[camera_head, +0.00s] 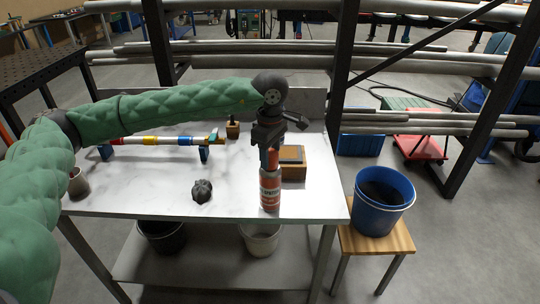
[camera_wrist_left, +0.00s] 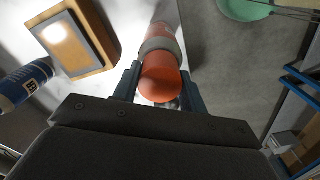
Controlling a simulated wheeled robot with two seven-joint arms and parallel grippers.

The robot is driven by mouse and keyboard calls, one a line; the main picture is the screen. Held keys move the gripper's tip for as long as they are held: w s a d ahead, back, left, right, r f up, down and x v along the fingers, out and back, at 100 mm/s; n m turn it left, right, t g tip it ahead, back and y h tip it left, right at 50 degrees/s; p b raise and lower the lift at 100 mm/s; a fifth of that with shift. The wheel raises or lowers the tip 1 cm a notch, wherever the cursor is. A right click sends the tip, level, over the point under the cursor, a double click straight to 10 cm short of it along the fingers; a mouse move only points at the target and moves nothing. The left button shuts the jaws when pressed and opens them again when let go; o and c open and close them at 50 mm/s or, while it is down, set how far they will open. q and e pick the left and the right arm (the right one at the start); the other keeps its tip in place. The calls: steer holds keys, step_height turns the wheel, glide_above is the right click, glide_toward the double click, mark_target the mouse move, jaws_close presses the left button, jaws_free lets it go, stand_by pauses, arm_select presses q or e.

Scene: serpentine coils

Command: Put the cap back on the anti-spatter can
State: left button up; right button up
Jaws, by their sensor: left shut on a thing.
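The anti-spatter can (camera_head: 270,191), red with a pale band, stands upright near the front right of the white table. My left gripper (camera_head: 271,148) points down directly above it and is shut on the orange-red cap (camera_head: 272,159). In the left wrist view, the cap (camera_wrist_left: 160,82) sits between the two fingers of my left gripper (camera_wrist_left: 158,92). The can's grey collar (camera_wrist_left: 160,45) lies just beyond the cap, in line with it. The cap touches or nearly touches the can's top; I cannot tell whether it is seated. My right gripper is not in view.
A wooden box with a dark top (camera_head: 292,163) stands close behind the can. A dark lumpy object (camera_head: 202,190) lies to its left. A striped pipe (camera_head: 155,141) rests on supports farther back. A blue bucket (camera_head: 383,202) stands on a stool beyond the table's right edge.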

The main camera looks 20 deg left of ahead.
arm_select(q)
steer(key=shift+f+b, duration=0.1)
steer(key=shift+b, duration=0.5)
stand_by(0.7)
stand_by(0.4)
steer(key=o, duration=1.5)
steer(key=shift+r+p, duration=0.35)
steer(key=shift+r, duration=3.45)
jaws_close()
